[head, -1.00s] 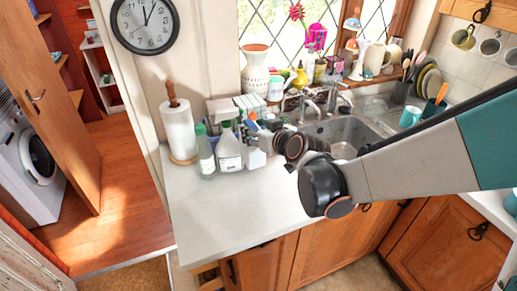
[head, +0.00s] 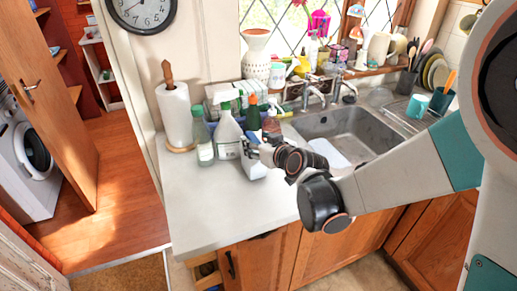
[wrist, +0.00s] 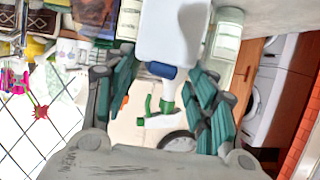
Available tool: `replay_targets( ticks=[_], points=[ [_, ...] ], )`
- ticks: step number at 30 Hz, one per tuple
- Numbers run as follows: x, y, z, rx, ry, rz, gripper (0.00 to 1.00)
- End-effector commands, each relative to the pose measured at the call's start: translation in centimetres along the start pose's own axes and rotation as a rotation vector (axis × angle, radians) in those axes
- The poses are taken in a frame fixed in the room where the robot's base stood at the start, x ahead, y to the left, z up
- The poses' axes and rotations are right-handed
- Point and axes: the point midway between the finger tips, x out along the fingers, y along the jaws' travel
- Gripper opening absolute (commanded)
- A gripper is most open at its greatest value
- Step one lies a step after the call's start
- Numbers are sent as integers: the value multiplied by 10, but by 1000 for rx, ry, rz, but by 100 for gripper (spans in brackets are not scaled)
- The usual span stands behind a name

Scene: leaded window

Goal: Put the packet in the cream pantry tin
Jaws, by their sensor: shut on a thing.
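My gripper (head: 255,148) is shut on a white bottle with a blue collar, low over the counter in front of the sink's left side. The held white bottle (wrist: 172,30) shows between my fingers in the wrist view, its blue collar (wrist: 160,70) near the fingertips. Whether its base touches the counter I cannot tell. I cannot make out the packet or the cream pantry tin in either view.
A spray bottle (head: 228,135) and a clear bottle (head: 202,140) stand left of my gripper. A paper towel roll (head: 175,115) is behind them. The sink (head: 350,128) is to the right. The front of the counter (head: 205,205) is clear.

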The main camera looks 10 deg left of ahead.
Motion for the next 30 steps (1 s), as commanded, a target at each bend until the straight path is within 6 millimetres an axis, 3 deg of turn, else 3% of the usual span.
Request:
replay_targets(
  ticks=[11,12,14,30],
  points=[
    [1,0,3,0,1,1,0],
    [1,0,3,0,0,0,60],
    [1,0,2,0,0,0,72],
    [-2,0,-2,0,0,1,72]
  ],
)
